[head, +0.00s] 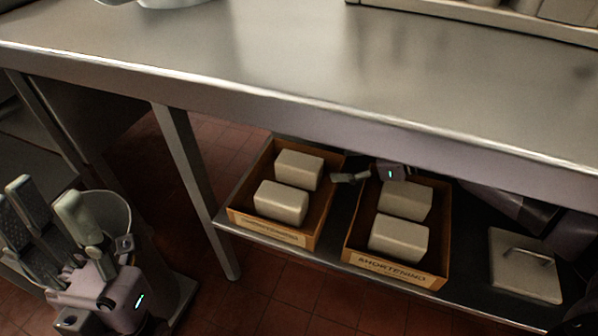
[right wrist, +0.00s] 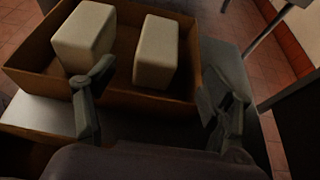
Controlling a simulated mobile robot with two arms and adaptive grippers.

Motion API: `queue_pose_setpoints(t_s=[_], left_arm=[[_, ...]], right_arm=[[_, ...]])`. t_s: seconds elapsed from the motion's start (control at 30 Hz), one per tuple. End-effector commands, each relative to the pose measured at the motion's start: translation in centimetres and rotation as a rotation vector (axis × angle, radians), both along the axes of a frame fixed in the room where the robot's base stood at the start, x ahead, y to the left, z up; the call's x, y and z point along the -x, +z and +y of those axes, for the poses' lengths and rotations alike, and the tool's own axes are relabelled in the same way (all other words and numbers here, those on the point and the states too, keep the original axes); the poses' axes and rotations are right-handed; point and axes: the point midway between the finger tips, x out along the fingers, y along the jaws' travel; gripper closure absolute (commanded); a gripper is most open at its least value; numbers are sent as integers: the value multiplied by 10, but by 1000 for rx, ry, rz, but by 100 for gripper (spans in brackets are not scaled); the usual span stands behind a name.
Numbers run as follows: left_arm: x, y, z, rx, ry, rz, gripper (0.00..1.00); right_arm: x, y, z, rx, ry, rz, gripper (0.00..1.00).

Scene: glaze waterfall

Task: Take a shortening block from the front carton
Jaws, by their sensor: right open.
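Two open cardboard cartons stand on the low shelf under the steel table: a left carton (head: 270,235) and a right carton (head: 398,277), whose front reads SHORTENING. The left carton holds two pale shortening blocks, a rear block (head: 299,169) and a front block (head: 281,202). The right carton also holds a rear block (head: 405,200) and a front block (head: 398,238). My right gripper (head: 345,178) is open and empty near the cartons' back ends, fingers toward the left carton. In the right wrist view its spread fingers (right wrist: 165,88) face a carton with two blocks. My left gripper (head: 75,225) is at lower left.
The steel table top (head: 300,62) overhangs the shelf, its front edge just above the cartons. A table leg (head: 195,185) stands left of them. A pale slab with a handle (head: 524,268) lies on the shelf at right. A bucket (head: 112,208) is behind my left gripper.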

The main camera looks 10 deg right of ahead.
Motion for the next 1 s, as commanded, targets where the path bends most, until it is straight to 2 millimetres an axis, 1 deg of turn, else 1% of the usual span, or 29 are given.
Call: queue_pose_setpoints(t_s=[0.03,0.2,0.37,0.47,0.53,0.6,0.7,0.8,1.0], left_arm=[[0,-5,0,0,0,1,60],[-1,-9,0,-1,1,-3,60],[-3,-6,-1,-3,1,-16,60],[-3,-8,-1,-5,0,-13,60],[-4,-12,-2,-8,0,-10,60],[-5,-4,-1,-4,3,-51,60],[-6,0,-2,-5,5,-69,60],[-7,2,-2,-7,5,-77,60],[-8,3,-3,-8,5,-77,60]], right_arm=[[-7,-5,10,-4,1,-3,25],[-23,-17,34,-4,0,-1,25],[-29,-22,43,-2,-2,0,25],[-32,-25,48,-3,0,2,25],[-36,-28,56,-3,1,-1,25],[-42,-33,65,-5,0,0,25],[-49,-37,77,-4,0,1,25],[-54,-41,83,-2,-1,2,25],[-55,-41,85,-2,-2,1,25]])
